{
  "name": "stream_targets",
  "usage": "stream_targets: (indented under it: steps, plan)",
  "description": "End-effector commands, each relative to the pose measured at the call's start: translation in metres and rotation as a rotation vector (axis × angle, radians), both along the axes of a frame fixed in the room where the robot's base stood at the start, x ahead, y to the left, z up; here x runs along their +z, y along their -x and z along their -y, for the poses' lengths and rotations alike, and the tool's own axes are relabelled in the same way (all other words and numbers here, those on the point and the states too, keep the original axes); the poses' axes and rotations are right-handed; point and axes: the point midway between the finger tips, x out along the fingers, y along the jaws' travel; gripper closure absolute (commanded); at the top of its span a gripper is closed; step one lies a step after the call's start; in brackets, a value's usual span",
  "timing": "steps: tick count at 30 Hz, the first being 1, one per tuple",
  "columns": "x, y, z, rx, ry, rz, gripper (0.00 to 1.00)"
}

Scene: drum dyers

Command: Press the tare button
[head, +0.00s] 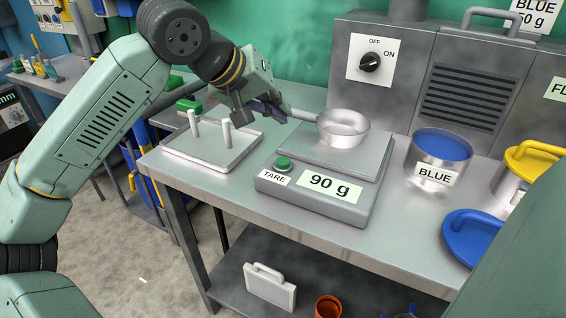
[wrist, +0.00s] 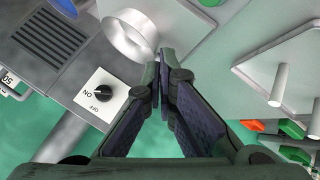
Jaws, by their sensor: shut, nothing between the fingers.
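The scale (head: 310,200) stands on the metal bench, with a sign reading 90 g (head: 335,187) on its front. Its green tare button (head: 283,162) is at the front left of its top, above a TARE label (head: 274,176). A metal pan (head: 342,128) rests on the weighing plate, its handle pointing left toward my gripper. My gripper (head: 284,112) is shut and empty, above the bench behind and above the button, close to the handle's end. In the wrist view my fingertips (wrist: 163,58) meet below the pan (wrist: 130,36), and a green button shows at the top edge.
A white tray (head: 212,158) with two upright pegs is left of the scale. A container of blue powder labelled BLUE (head: 438,152) stands to the right, near a yellow lid and a blue lid (head: 476,236). A grey machine with an ON/OFF knob (head: 370,62) stands behind.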

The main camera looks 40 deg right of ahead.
Motion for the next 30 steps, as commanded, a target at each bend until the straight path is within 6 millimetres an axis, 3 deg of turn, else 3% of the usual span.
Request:
stream_targets:
  steps: [13, 30]
  plan:
    - [-0.066, 0.0, 0.0, 0.001, 0.0, -0.001, 1.0]
    - [-0.072, 0.0, 0.0, 0.001, 0.0, -0.001, 1.0]
